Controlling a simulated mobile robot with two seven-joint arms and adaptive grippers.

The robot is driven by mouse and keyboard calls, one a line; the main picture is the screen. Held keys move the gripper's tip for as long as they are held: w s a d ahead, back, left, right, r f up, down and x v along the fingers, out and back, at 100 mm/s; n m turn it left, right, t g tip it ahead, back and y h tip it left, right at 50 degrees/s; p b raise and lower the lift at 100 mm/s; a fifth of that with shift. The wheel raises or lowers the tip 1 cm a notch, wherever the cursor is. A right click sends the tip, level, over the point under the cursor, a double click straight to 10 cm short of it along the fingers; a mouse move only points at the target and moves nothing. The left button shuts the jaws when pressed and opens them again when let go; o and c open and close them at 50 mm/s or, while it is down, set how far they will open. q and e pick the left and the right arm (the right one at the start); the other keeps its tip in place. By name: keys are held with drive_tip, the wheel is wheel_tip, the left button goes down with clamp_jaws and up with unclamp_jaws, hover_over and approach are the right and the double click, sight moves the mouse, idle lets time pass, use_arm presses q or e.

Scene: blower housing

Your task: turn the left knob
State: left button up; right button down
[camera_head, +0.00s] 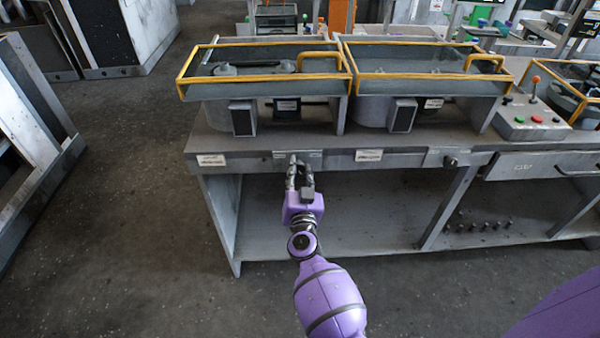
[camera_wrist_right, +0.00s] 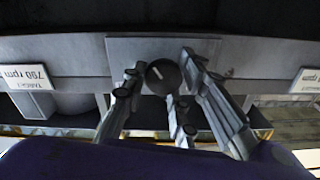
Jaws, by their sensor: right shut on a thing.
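The left knob (camera_wrist_right: 163,77) is a dark round dial with a light pointer line on a grey plate (camera_wrist_right: 120,52) in the right wrist view. In that view the pointer line leans off vertical. My right gripper (camera_wrist_right: 160,88) has its fingers on both sides of the knob and is shut on it. In the head view my right gripper (camera_head: 299,162) is at the front edge of the workbench (camera_head: 330,153) and hides the knob. A second dark knob (camera_head: 450,161) sits on the same front edge to the right. My left gripper is not in view.
White labels flank the left knob (camera_head: 211,160) (camera_head: 369,155). Two glass-topped, yellow-railed units (camera_head: 262,85) (camera_head: 420,90) stand on the bench. A button box (camera_head: 530,118) and a drawer (camera_head: 540,166) are at the right. Floor in front is clear.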

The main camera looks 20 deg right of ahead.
drive_tip(key=shift+d+m, duration=0.2)
drive_tip(key=shift+m, duration=0.1)
drive_tip(key=shift+s+f+m, duration=0.1)
drive_tip(key=shift+f+m, duration=0.05)
drive_tip(key=shift+m, duration=0.75)
drive_tip(key=m, duration=0.2)
drive_tip(key=shift+f+m, duration=0.15)
drive_tip(key=shift+m, duration=0.85)
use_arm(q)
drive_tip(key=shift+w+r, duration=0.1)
use_arm(e)
drive_tip(key=shift+f+m, duration=0.15)
drive_tip(key=shift+m, duration=0.35)
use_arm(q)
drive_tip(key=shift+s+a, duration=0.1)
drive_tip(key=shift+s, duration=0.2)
use_arm(e)
drive_tip(key=shift+s+f, duration=0.1)
drive_tip(key=c, duration=1.6)
unclamp_jaws()
drive_tip(key=shift+d, duration=0.1)
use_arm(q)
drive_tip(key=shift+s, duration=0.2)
use_arm(e)
drive_tip(key=shift+o, duration=0.3)
